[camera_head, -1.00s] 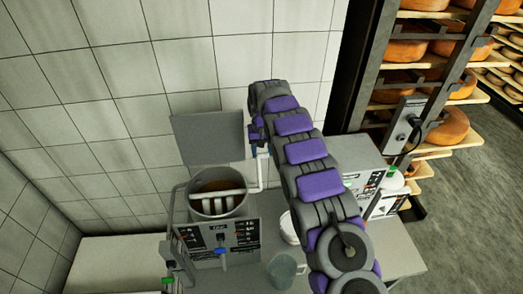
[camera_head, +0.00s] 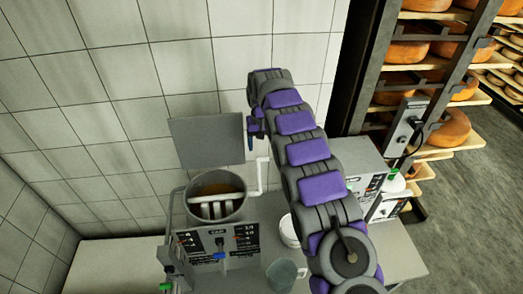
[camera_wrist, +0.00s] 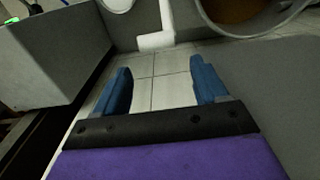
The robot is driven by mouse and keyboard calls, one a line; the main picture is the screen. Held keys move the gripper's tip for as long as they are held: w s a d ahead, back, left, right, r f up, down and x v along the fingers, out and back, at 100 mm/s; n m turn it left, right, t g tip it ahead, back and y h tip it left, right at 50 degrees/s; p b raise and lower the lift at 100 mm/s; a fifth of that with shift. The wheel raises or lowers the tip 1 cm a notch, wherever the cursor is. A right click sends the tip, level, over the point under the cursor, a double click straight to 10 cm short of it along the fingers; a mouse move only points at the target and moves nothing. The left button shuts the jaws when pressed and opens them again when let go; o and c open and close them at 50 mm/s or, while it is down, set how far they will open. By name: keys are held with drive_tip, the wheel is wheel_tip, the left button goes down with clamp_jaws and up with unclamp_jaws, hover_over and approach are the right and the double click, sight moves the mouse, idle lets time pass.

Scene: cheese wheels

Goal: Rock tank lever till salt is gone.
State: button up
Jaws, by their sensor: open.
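The tank (camera_head: 214,213) is a grey round vessel on the bench at lower middle in the head view. It holds brown liquid with white bars (camera_head: 215,209) across it. A blue handle (camera_head: 219,256) sits on its front panel; I cannot tell which part is the lever. No salt can be made out. My gripper (camera_head: 251,143) is above and right of the tank, beside the grey plate. In the wrist view my gripper (camera_wrist: 161,80) is open and empty, its blue fingers wide apart over tiles. The tank (camera_wrist: 255,34) shows at upper right, apart from the fingers.
A white pipe (camera_head: 262,176) rises beside the tank, below my gripper. A grey upright plate (camera_head: 206,142) stands behind the tank. A clear jug (camera_head: 285,274) and a white bucket (camera_head: 289,231) stand to the right. A rack of cheese wheels (camera_head: 452,128) stands farther right.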

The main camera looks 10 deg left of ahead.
wheel_tip(320, 180, up, 13)
drive_tip(key=p, duration=0.6)
drive_tip(key=shift+c, duration=0.2)
idle(0.9)
